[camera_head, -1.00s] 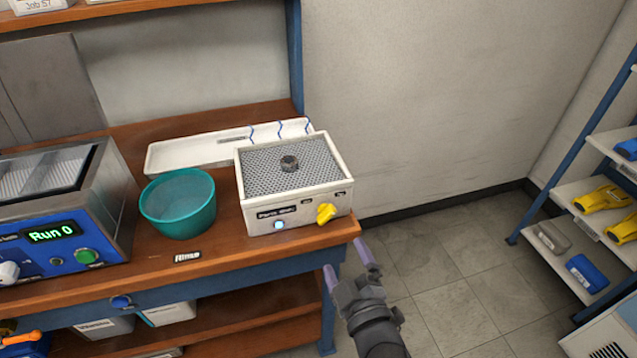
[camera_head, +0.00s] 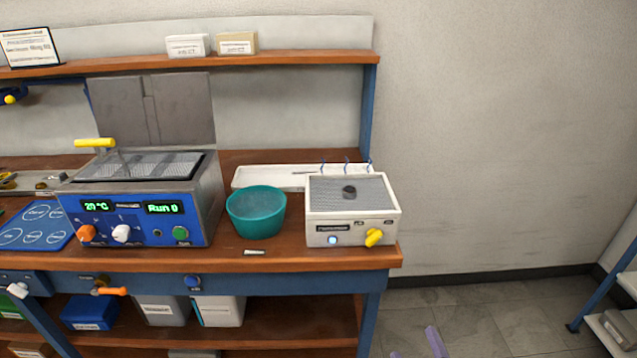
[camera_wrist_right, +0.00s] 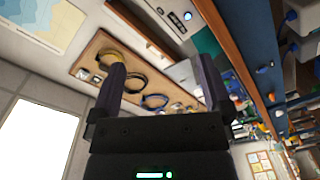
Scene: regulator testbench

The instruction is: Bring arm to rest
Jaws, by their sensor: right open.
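My right gripper (camera_head: 416,346) shows only as two purple fingertips at the bottom edge of the head view, to the right of the bench's right end. The fingers are apart with nothing between them. In the right wrist view the open, empty gripper (camera_wrist_right: 161,66) also shows both fingers, with a tilted view of the room behind. The rest of the right arm is hidden below the head view. My left gripper is in neither view.
The wooden bench (camera_head: 290,259) carries a blue-fronted bath (camera_head: 150,225) reading Run 0, a teal bowl (camera_head: 256,213) and a white box (camera_head: 352,228) with a mesh top and yellow knob. Floor (camera_head: 490,318) right of the bench is clear up to a rack (camera_head: 607,300).

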